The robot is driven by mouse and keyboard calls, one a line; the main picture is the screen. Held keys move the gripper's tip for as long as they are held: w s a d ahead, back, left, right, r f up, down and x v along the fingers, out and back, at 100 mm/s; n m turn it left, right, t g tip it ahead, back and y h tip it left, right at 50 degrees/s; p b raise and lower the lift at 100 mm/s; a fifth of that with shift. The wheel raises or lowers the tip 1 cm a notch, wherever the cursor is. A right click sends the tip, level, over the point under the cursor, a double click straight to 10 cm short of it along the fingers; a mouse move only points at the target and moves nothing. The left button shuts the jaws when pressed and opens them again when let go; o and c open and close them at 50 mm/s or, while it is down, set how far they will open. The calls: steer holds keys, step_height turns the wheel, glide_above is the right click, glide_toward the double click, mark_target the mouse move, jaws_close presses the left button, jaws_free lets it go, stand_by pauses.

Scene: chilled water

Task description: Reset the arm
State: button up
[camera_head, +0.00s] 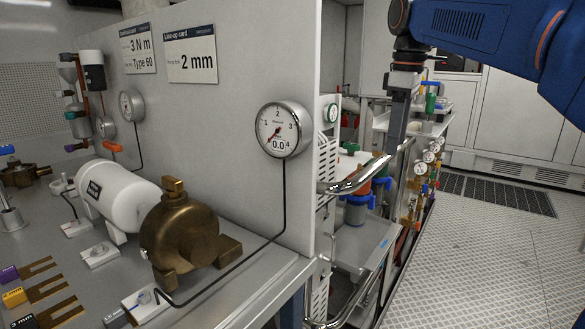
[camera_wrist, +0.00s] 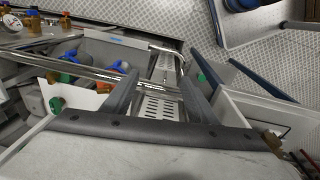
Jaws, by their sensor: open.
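My gripper (camera_head: 393,148) hangs from my blue arm at the upper right of the head view, with its grey fingers pointing down. It is in front of the shelving beyond the end of the grey panel. A chrome rail (camera_head: 358,180) passes close to the fingertips in the head view. I cannot tell whether they touch it.
A workbench at left carries a white motor (camera_head: 118,196) and a brass pump (camera_head: 180,238). A pressure gauge (camera_head: 284,129) is mounted on the grey panel (camera_head: 235,100). Shelving with blue-topped containers (camera_head: 357,198) stands near my gripper. The patterned floor (camera_head: 480,255) at right is clear.

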steer(key=s+d+f+m+t, duration=0.2)
steer(key=s+f+m, duration=0.3)
steer(key=s+f, duration=0.8)
steer(key=s+d+f+m+t, duration=0.1)
steer(key=s+d+f+m, duration=0.2)
steer(key=s+f, duration=1.1)
step_height(320, 180, down, 5)
steer(key=m, duration=0.3)
steer(key=shift+r+m+t, duration=0.15)
steer(key=shift+m+t, duration=0.15)
steer(key=shift+t, duration=0.1)
steer(key=shift+d, duration=0.1)
